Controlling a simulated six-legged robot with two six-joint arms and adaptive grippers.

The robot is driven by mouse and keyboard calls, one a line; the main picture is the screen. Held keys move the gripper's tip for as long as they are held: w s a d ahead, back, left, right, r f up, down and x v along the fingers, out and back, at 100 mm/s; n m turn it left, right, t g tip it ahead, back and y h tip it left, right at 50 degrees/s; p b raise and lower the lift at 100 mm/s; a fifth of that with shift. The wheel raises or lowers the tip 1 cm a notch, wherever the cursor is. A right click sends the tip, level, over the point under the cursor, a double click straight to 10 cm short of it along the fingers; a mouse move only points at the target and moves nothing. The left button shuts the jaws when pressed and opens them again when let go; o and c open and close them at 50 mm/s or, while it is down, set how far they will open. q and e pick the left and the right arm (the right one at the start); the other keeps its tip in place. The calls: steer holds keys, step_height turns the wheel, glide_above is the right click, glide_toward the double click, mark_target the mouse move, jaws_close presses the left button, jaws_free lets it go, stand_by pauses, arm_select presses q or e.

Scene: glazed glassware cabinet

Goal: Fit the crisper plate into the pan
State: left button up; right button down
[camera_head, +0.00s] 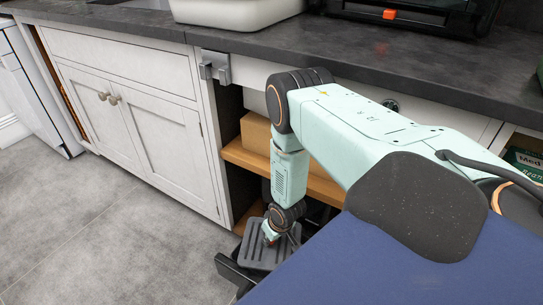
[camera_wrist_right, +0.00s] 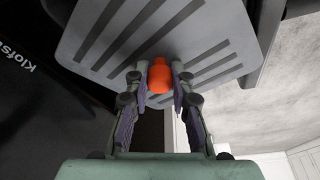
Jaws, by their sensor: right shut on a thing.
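The crisper plate (camera_head: 262,254) is a grey slotted plate low in front of the open cabinet bay, in the head view. My right gripper (camera_head: 271,234) reaches down to it from above. In the right wrist view the slotted plate (camera_wrist_right: 105,35) fills the top, and my right gripper (camera_wrist_right: 159,82) is shut on its orange knob (camera_wrist_right: 159,72). A black object (camera_head: 232,273), perhaps the pan, shows beside and below the plate. My arm and the blue surface hide much of it. I cannot tell whether the plate touches it. My left gripper is not in view.
A dark countertop (camera_head: 130,20) overhangs white cabinet doors (camera_head: 140,135). A wooden shelf (camera_head: 236,155) with a cardboard box (camera_head: 256,132) lies behind my forearm. A white basin (camera_head: 235,12) and a black appliance (camera_head: 420,15) stand on the counter. Grey floor (camera_head: 90,230) is clear at left.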

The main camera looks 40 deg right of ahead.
mark_target(279, 251)
steer(key=shift+f, duration=0.25)
steer(key=c, duration=1.2)
jaws_free()
steer(key=shift+o, duration=0.2)
steer(key=shift+r, duration=0.1)
steer(key=shift+p+v, duration=1.2)
steer(key=shift+p, duration=0.05)
steer(key=p+v, duration=1)
steer(key=shift+r+p, duration=0.2)
steer(key=shift+p, duration=0.15)
steer(key=shift+s+a, duration=0.1)
